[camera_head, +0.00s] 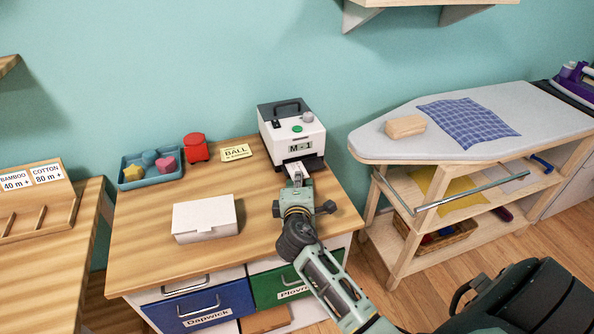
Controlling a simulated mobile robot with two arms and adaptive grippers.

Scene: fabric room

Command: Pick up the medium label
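A white and dark label machine (291,132) stands at the back right of the wooden desk. Its front plate reads "M - 1", with a green button and a grey knob on top. My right gripper (295,176) is at the lower front of this machine, pointing at it. A small pale patch shows between the fingers, but I cannot tell whether it is a label or part of the gripper. The gripper hides the machine's lower front. Whether the fingers are closed is too small to tell. My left gripper is not in view.
On the desk (150,230) are a white box (205,218), a blue tray (131,184) of coloured shapes, a red object (196,148) and a "BALL" card (236,153). An ironing board (470,143) stands right. The desk between the white box and my arm is clear.

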